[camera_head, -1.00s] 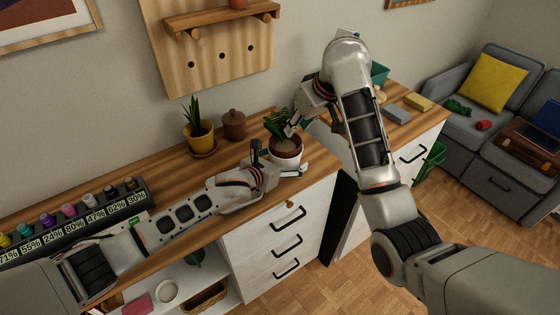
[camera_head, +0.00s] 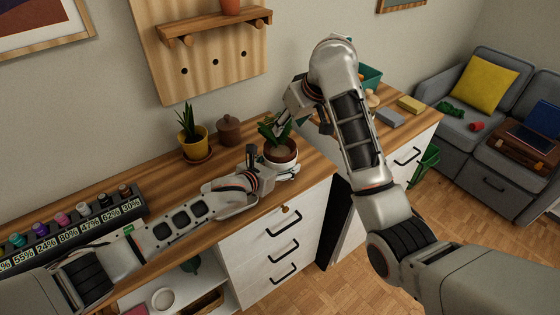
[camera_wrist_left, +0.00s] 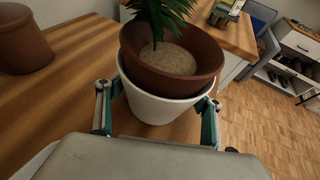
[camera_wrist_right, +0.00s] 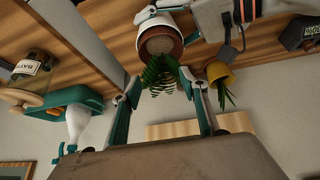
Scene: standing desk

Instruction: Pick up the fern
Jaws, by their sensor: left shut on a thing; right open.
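The fern (camera_head: 268,134) grows in a brown pot (camera_wrist_left: 140,75), which sits inside a white outer pot (camera_wrist_left: 155,110) near the desk's front edge. My left gripper (camera_wrist_left: 155,96) is shut on the white pot, one finger on each side; in the head view the pot (camera_head: 285,161) stands just beyond this hand. My right gripper (camera_wrist_right: 164,84) is open above the pot, its fingers on either side of the fern's leaves (camera_wrist_right: 158,74). In the head view the right hand (camera_head: 281,122) hides part of the leaves.
A yellow pot with a spiky plant (camera_head: 195,143) and a brown lidded jar (camera_head: 229,131) stand behind my left arm.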

